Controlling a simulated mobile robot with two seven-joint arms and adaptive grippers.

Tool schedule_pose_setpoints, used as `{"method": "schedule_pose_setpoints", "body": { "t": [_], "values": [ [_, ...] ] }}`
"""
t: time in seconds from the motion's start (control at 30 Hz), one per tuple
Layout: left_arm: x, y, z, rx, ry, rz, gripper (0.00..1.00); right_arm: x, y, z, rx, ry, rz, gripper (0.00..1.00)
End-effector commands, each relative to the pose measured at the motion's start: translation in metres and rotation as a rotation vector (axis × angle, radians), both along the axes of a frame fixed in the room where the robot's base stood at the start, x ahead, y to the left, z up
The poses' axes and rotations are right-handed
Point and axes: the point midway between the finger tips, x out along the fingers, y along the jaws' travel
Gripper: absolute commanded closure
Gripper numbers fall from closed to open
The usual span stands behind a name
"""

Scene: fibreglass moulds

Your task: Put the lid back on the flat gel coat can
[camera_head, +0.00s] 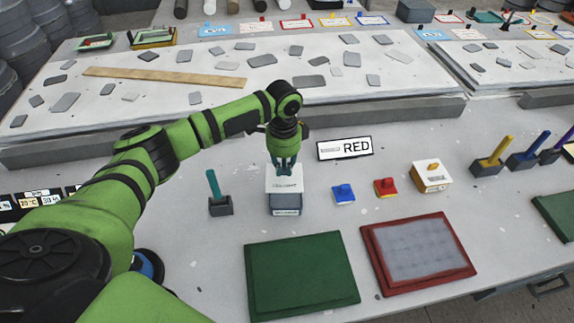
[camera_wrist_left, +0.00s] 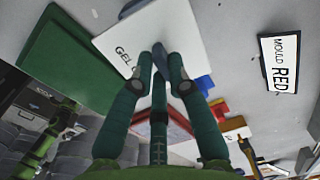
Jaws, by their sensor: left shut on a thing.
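My left gripper (camera_head: 284,168) points down with its fingers together at a white square lid or top marked with gel coat lettering (camera_head: 284,184). In the left wrist view the gripper (camera_wrist_left: 160,75) is shut at this white plate (camera_wrist_left: 150,28), its fingers covering part of it; the piece between the tips is mostly hidden. Under it in the head view is a box-shaped can (camera_head: 286,204) with a grey-blue label on its front. I cannot tell whether the white top rests on the can or sits slightly above it. My right gripper does not show in the head view.
A teal-handled brush in a holder (camera_head: 219,200) stands left. A RED sign (camera_head: 345,148) is behind; green (camera_head: 300,275) and red-rimmed (camera_head: 418,253) moulds lie in front.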

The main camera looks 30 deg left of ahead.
Motion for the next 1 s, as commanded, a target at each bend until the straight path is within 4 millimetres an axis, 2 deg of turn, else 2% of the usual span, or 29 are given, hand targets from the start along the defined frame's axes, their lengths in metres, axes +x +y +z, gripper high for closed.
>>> {"method": "schedule_pose_setpoints", "body": {
  "t": [0.2, 0.3, 0.7, 1.0],
  "values": [
    [-0.001, -0.001, 0.003, 0.000, 0.002, -0.001, 1.00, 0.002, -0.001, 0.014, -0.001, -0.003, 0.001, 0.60],
    [0.000, -0.001, -0.012, -0.001, 0.002, 0.000, 1.00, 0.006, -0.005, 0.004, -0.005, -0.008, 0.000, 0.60],
    [0.000, -0.001, -0.051, 0.000, 0.001, -0.001, 1.00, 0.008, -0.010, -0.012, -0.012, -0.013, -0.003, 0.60],
    [0.000, -0.001, -0.064, -0.001, 0.000, -0.001, 1.00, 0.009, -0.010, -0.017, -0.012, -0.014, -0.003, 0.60]
  ]
}}
